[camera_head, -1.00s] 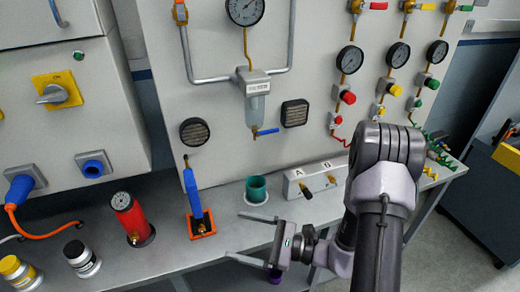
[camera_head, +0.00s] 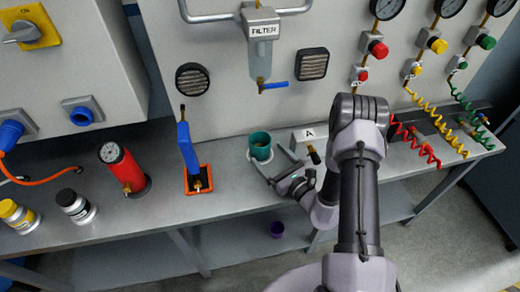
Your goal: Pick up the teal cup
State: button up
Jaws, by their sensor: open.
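The teal cup (camera_head: 261,147) stands upright near the back of the grey bench, below the panel. My gripper (camera_head: 265,162) reaches in from the right and front, low over the bench. Its jaws are open, and the fingertips are at the cup's lower part. I cannot tell whether they touch it. The near finger shows in front of the cup's base. The far finger is partly hidden. My arm covers the bench to the right of the gripper.
A block marked A (camera_head: 305,139) stands just right of the cup. A blue-handled tool (camera_head: 187,148) stands in an orange tray to the left. A red gauge cylinder (camera_head: 124,168) is further left. Coloured coiled hoses (camera_head: 440,125) lie at right.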

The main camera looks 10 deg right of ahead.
aim_at(255, 140)
jog(key=b+x, duration=0.1)
jog(key=x, duration=0.5)
jog(key=shift+w, duration=0.1)
jog(key=shift+r, duration=0.1)
jog(key=c, duration=1.6)
